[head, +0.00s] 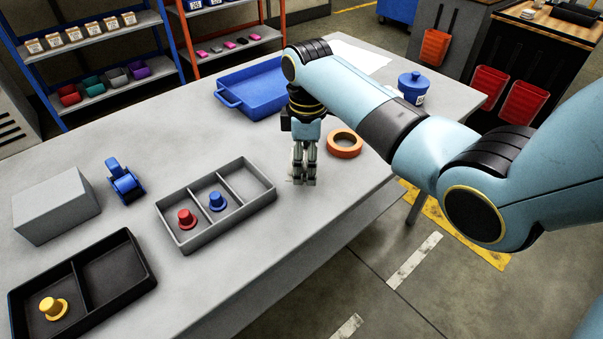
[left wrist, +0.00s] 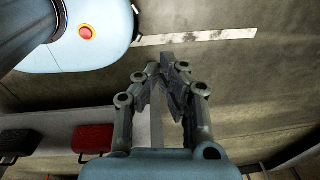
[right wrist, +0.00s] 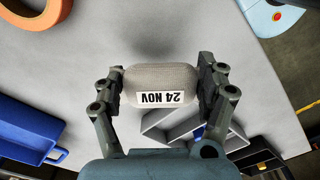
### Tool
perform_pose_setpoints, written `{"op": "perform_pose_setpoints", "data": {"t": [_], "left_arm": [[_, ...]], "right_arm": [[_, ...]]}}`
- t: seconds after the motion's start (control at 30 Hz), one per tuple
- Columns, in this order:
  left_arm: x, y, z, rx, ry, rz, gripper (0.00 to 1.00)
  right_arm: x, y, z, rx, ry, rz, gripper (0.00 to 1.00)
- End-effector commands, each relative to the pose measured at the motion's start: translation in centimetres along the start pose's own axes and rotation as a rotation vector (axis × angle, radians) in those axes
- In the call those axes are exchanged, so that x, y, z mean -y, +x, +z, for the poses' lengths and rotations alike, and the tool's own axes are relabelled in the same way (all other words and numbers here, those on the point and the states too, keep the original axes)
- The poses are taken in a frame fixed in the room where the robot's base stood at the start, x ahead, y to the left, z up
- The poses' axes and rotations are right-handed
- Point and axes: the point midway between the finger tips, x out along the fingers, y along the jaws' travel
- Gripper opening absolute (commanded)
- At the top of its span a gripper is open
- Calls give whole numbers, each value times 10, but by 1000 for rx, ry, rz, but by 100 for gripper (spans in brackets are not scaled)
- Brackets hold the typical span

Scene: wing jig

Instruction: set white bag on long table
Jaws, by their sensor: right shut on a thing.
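The white bag (right wrist: 160,78) is a small pale, rounded bag with a "24 NOV" label, upside down in the right wrist view. My right gripper (right wrist: 162,85) is shut on it, one finger on each side. In the head view my right gripper (head: 303,180) points down at the long grey table (head: 250,290), between the grey divided tray and the orange ring. The fingers mostly hide the bag there, and I cannot tell whether it touches the table. My left gripper (left wrist: 165,72) is empty over the floor, its fingertips close together.
The grey divided tray (head: 238,222) holds a red and a blue peg. An orange ring (head: 345,144), blue tray (head: 262,98) and blue pot (head: 412,88) lie beyond. A grey box (head: 55,205), blue device (head: 124,180) and black tray (head: 110,285) are at left.

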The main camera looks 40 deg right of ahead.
Motion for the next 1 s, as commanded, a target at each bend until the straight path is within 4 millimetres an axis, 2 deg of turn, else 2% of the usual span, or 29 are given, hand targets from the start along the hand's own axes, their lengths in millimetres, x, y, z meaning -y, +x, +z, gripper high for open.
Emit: {"op": "perform_pose_setpoints", "data": {"t": [0.1, 0.2, 0.4, 0.6, 0.77, 0.8, 0.97, 1.0], "left_arm": [[-1, 2, -22, -33, -2, 0, 0], [-1, 3, -32, -48, -2, 0, 0], [-1, 6, -24, -36, -2, 0, 0], [-1, 6, -12, -19, -1, 1, 0], [-1, 7, -11, -17, -1, 1, 0], [-1, 7, -12, -17, -1, 1, 0], [-1, 7, -14, -20, -1, 0, 0], [-1, 7, -14, -21, -1, 0, 0]], "right_arm": [[-2, 6, -7, 0, 0, 0, 40], [-2, 20, -7, 2, 0, -1, 40], [-2, 43, -6, 1, -1, 0, 40], [-2, 44, -6, 0, 0, 1, 40], [-2, 47, -6, 0, 0, 1, 40], [-2, 47, -6, 0, 0, 1, 77], [-2, 46, -6, 0, 0, 1, 98], [-2, 46, -6, 0, 0, 1, 99]]}}
